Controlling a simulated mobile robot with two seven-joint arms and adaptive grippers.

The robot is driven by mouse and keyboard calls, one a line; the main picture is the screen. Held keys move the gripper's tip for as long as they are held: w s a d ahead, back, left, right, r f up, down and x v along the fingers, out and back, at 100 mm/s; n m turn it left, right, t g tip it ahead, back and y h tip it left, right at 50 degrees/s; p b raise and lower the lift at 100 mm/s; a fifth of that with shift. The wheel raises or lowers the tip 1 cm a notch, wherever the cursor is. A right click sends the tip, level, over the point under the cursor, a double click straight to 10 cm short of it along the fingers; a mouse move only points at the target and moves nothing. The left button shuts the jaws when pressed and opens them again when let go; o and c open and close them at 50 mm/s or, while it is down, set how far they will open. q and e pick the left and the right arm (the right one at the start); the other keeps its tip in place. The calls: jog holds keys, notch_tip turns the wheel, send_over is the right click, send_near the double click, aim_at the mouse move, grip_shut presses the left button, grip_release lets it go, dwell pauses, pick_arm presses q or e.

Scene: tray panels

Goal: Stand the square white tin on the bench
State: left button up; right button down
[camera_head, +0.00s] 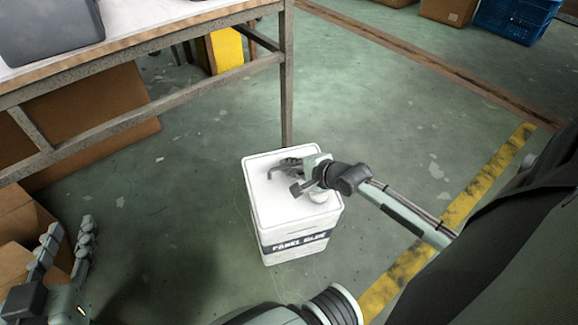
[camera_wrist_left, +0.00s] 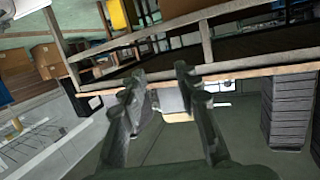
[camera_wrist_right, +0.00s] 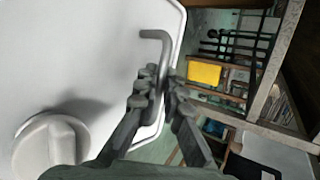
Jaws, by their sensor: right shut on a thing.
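The square white tin (camera_head: 264,212) stands upright on the floor beside the bench leg, with a dark label band reading "PANEL GLUE" on its front. Its top shows a round white cap and a thin grey handle; the cap (camera_wrist_right: 48,148) and handle (camera_wrist_right: 157,36) show clearly in the right wrist view. My right gripper (camera_head: 284,178) is at the tin's top, its fingers shut on the handle (camera_wrist_right: 157,85). My left gripper (camera_head: 68,238) is open and empty at the lower left, well apart from the tin; its spread fingers also show in the left wrist view (camera_wrist_left: 158,92).
The bench (camera_head: 150,44) has a pale top with a dark grey case (camera_head: 50,30) on it. Its metal leg (camera_head: 287,85) stands just behind the tin. Cardboard boxes (camera_head: 95,125) lie under the bench. Green floor is free to the right, up to a yellow line (camera_head: 490,175).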

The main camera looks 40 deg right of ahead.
aim_at(287, 175)
jog(key=shift+w+f+b, duration=0.15)
jog(key=shift+f+b, duration=0.1)
jog(key=shift+b, duration=0.4)
jog(key=shift+f+b, duration=0.25)
jog(key=shift+b, duration=0.05)
jog(key=shift+f+b, duration=0.3)
jog(key=shift+b, duration=0.1)
jog(key=shift+f+b, duration=0.6)
jog(key=shift+b, duration=0.2)
pick_arm(q)
jog(key=s+d+r+t+h, duration=0.1)
jog(key=s+r+t+h, duration=0.1)
jog(key=r+t, duration=0.3)
jog(key=s+d+r+t+h+b, duration=0.1)
jog(key=r+t, duration=0.5)
jog(key=r, duration=0.6)
jog(key=shift+s+r+h, duration=0.15)
jog(key=shift+s+h, duration=0.55)
jog(key=shift+s, duration=0.35)
pick_arm(e)
jog(key=shift+f, duration=0.55)
